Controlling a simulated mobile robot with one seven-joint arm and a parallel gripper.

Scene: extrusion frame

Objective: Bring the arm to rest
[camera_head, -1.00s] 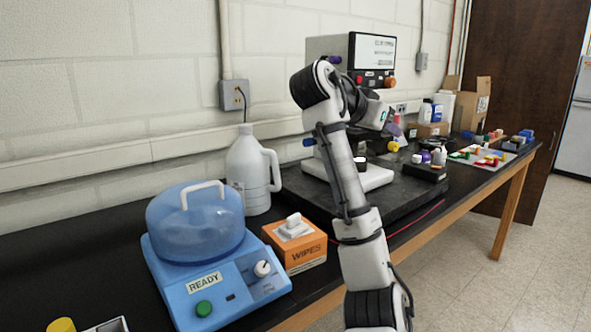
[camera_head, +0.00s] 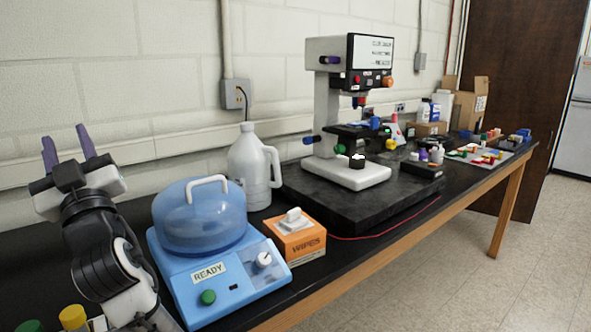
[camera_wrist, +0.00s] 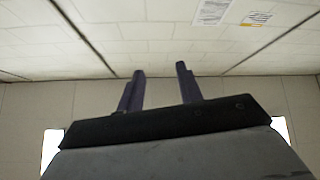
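My gripper (camera_head: 68,150) is at the left of the head view, raised above the bench with its two purple fingers pointing up. The fingers stand apart with nothing between them. The wrist view also shows my gripper (camera_wrist: 160,85), with a clear gap between the fingers and only ceiling and wall beyond. My arm is folded at the lower left, beside the blue centrifuge. The gripper touches nothing that I can see.
The blue centrifuge (camera_head: 205,265) marked READY is just right of my arm. Behind it stands a white jug (camera_head: 250,170); to its right are an orange wipes box (camera_head: 300,245) and a microscope-like instrument (camera_head: 330,110). Yellow (camera_head: 72,317) and green caps are near my arm's base. Floor at right is clear.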

